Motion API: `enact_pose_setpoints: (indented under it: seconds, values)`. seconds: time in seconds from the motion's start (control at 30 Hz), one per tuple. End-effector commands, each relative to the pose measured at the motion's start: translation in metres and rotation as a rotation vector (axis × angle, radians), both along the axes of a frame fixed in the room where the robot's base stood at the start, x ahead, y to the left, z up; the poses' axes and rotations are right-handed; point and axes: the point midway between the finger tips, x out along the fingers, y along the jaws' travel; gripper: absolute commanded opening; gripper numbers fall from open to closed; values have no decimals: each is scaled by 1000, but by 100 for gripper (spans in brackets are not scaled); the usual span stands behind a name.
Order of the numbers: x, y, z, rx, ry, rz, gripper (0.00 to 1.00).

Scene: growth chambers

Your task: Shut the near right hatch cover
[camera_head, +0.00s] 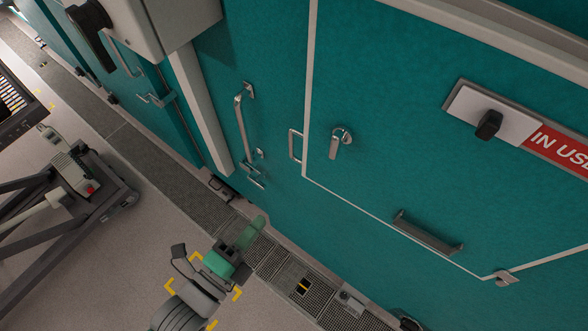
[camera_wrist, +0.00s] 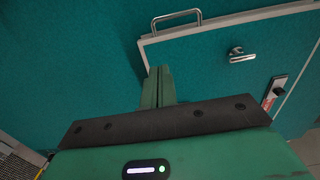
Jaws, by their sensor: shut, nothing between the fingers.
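The hatch cover (camera_head: 390,180) is a teal panel edged by a pale line on the teal chamber wall. It carries a small silver turn handle (camera_head: 341,140) and a grey bar handle (camera_head: 428,232). In the wrist view the cover (camera_wrist: 215,65) is at upper right, with its pale edge and the turn handle (camera_wrist: 241,55). I cannot tell whether it stands slightly ajar. My gripper (camera_head: 257,225) is shut and empty, low in front of the wall, left of and below the cover in the head view. In the wrist view its green fingertips (camera_wrist: 159,69) overlap the cover's pale corner.
A silver loop handle (camera_head: 295,145) sits at the cover's edge. A red IN USE sign (camera_head: 560,150) is at right. A tall door handle (camera_head: 241,125) and a grey box (camera_head: 150,25) are to the left. A dark-framed cart (camera_head: 75,190) stands on the floor at left.

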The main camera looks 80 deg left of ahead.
Motion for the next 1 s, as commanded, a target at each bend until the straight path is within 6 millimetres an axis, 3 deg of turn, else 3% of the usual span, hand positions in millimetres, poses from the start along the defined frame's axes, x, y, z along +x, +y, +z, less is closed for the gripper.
enact_pose_setpoints:
  seconds: [0.1,0.33,0.8,1.0]
  values:
    - [7,-7,14,-8,-5,20,0]
    - [13,-4,16,-7,-3,21,0]
    - [84,62,17,-6,-5,21,0]
    - [104,81,16,-6,-2,21,0]
